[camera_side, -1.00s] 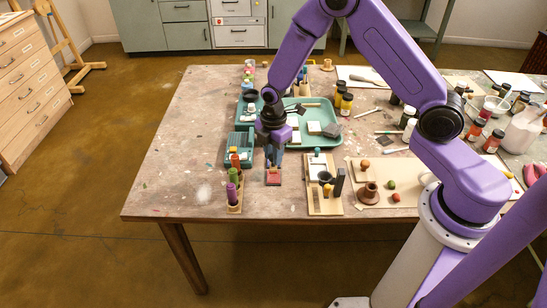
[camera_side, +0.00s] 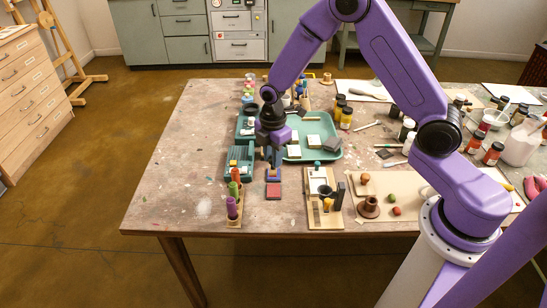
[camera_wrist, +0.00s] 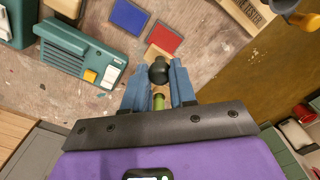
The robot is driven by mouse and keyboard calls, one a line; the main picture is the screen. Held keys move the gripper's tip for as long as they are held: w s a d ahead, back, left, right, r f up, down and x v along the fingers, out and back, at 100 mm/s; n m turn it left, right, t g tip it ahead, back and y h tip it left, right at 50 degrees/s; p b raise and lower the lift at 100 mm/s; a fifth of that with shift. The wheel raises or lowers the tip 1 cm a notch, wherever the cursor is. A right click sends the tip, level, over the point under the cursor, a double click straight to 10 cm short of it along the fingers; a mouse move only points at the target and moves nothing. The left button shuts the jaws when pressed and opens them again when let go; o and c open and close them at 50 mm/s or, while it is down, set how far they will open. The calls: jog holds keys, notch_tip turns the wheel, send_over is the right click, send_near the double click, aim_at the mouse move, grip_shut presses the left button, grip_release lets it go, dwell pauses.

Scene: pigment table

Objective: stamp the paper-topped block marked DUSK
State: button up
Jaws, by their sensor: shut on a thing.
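My gripper (camera_side: 275,150) hangs over the table in front of the teal tray, above the blue pad. In the wrist view its blue fingers (camera_wrist: 158,78) are shut on a stamp-like piece with a dark round knob (camera_wrist: 158,71). A tan wooden part shows just beyond the knob; I cannot tell if it belongs to the held piece. A blue pad (camera_wrist: 129,16) and a red pad (camera_wrist: 165,38) lie flat on the table; the red pad also shows in the side view (camera_side: 273,191). White paper-topped blocks (camera_side: 293,152) sit in the tray (camera_side: 334,153). Their markings are too small to read.
A teal ribbed box (camera_wrist: 82,55) stands beside the pads. A rack of coloured sticks (camera_side: 233,200) is at the front left, and a wooden board with upright pieces (camera_side: 324,197) is right of the pads. Jars (camera_side: 346,118) stand behind right. The table's left side is clear.

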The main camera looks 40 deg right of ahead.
jog(key=w+d+r+m, duration=0.1)
jog(key=w+d+m, duration=0.3)
jog(key=w+d, duration=0.5)
jog(key=w+d+m, duration=0.4)
jog(key=d+m, duration=0.1)
jog(key=d, duration=0.9)
jog(key=shift+a+f, duration=0.15)
jog(key=shift+f, duration=2.75)
jog(key=shift+f, duration=0.6)
notch_tip(320, 180, up, 7)
